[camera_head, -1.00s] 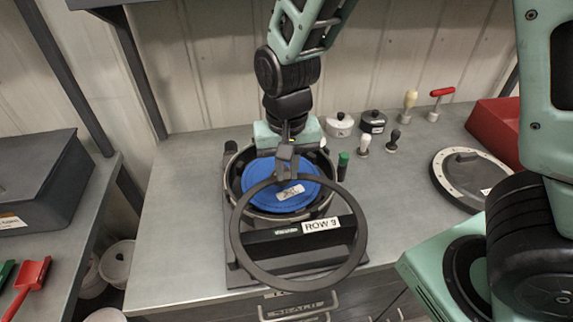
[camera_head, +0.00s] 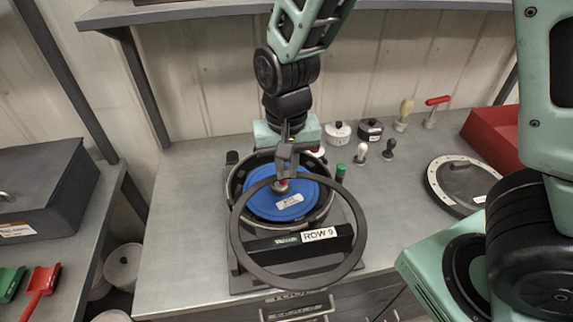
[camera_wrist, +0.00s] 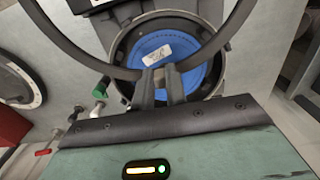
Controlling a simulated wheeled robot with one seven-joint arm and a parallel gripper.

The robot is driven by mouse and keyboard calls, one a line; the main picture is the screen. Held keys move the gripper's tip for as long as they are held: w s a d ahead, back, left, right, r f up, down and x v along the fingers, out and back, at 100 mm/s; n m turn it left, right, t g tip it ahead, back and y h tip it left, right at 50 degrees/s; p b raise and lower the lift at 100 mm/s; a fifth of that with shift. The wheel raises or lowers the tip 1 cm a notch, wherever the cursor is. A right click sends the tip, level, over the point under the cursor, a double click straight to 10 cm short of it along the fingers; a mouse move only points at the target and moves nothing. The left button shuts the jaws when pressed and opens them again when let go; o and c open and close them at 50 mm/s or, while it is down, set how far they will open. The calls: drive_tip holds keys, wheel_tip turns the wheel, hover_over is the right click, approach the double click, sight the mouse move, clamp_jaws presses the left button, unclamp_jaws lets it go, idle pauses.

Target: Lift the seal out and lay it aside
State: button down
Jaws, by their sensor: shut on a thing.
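The seal is a large dark ring (camera_head: 235,243). My gripper (camera_head: 286,160) is shut on the ring's far edge and holds it in the air in front of and above the seed meter. The seed meter is a round dark housing (camera_head: 334,205) with a blue disc (camera_head: 262,207) inside, carrying a white label. In the wrist view the fingertips (camera_wrist: 167,82) pinch the ring (camera_wrist: 62,45), and the blue disc (camera_wrist: 185,42) shows beyond it. The ring crosses in front of the housing and the ROW 9 plate; it looks clear of them, though the exact gap cannot be told.
A green-capped item (camera_head: 341,171) stands right of the housing. Several small pots and knobbed tools line the back, including a white pot (camera_head: 338,134). A round plate (camera_head: 463,185) and a red bin (camera_head: 497,135) are at right. The bench (camera_head: 180,220) is bare at left.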

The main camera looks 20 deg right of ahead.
drive_tip(key=shift+r+p, duration=1.35)
drive_tip(key=shift+r, duration=0.25)
drive_tip(key=shift+f, duration=0.1)
